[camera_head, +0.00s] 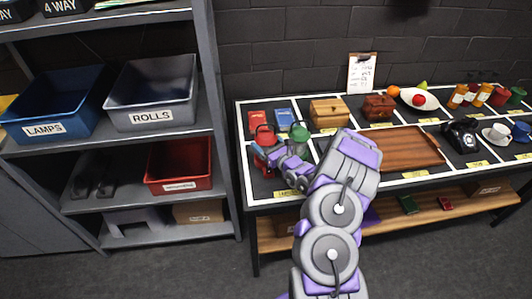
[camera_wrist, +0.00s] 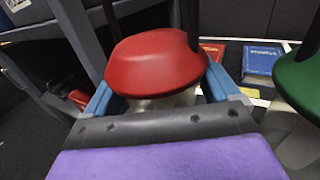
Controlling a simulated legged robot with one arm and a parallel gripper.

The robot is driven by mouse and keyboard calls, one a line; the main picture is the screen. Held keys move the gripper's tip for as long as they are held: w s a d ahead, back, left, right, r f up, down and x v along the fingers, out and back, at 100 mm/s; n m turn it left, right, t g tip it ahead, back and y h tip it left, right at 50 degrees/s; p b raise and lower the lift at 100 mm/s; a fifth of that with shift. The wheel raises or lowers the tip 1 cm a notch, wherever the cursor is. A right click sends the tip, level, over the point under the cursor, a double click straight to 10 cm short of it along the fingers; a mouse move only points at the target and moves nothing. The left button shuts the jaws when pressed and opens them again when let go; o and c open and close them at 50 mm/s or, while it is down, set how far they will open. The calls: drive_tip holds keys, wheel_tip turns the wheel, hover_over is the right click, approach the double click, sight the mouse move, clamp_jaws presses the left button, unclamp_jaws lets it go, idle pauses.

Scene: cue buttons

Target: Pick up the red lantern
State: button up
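The red lantern (camera_head: 264,136) stands upright at the left end of the display table, its lower part partly hidden by my gripper. In the wrist view its red cap (camera_wrist: 158,62) fills the middle, with a bit of pale body below. My gripper (camera_head: 265,154) is at the lantern's near side. In the wrist view its blue fingers (camera_wrist: 158,88) are spread wide, one on each side of the lantern. Contact with it cannot be made out. A green lantern (camera_head: 299,132) stands just to the right, also at the right edge of the wrist view (camera_wrist: 298,85).
Behind the lanterns lie a red book (camera_head: 259,118) and a blue book (camera_head: 284,116). A wooden box (camera_head: 328,112) and a wooden tray (camera_head: 398,148) are farther right. A grey shelf (camera_head: 222,130) with bins stands close on the left.

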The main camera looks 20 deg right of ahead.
drive_tip(key=c, duration=1.2)
drive_tip(key=shift+r, duration=0.1)
